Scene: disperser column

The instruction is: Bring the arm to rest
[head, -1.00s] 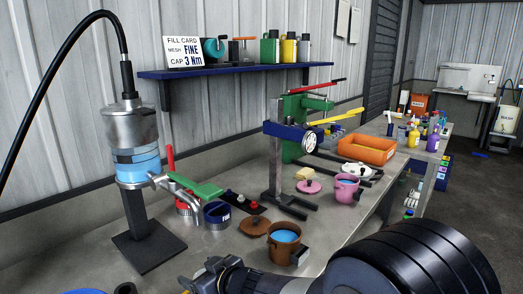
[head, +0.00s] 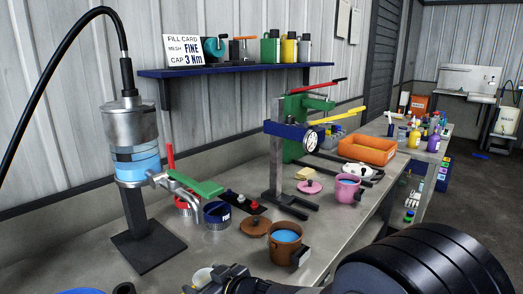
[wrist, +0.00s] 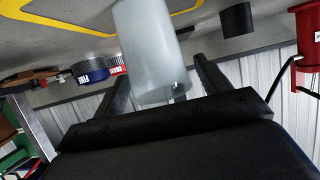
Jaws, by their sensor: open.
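My gripper (head: 220,277) is low at the bottom edge of the head view, over the front of the bench, with my arm filling the lower right. In the wrist view, my gripper (wrist: 162,72) is open, one dark finger to each side of a pale translucent cylinder (wrist: 150,45). The wrist picture is upside down, and the cylinder appears to stand on the bench near a yellow outline. A pale piece (head: 203,276) beside my gripper in the head view seems to be the same cylinder. Whether a finger touches it I cannot tell.
The metal disperser column (head: 130,130) stands at left. A brown pot (head: 285,244) of blue liquid is close to my arm. A green press (head: 292,120), pink mug (head: 346,188) and orange tray (head: 367,150) stand farther back. The floor at right is partly clear.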

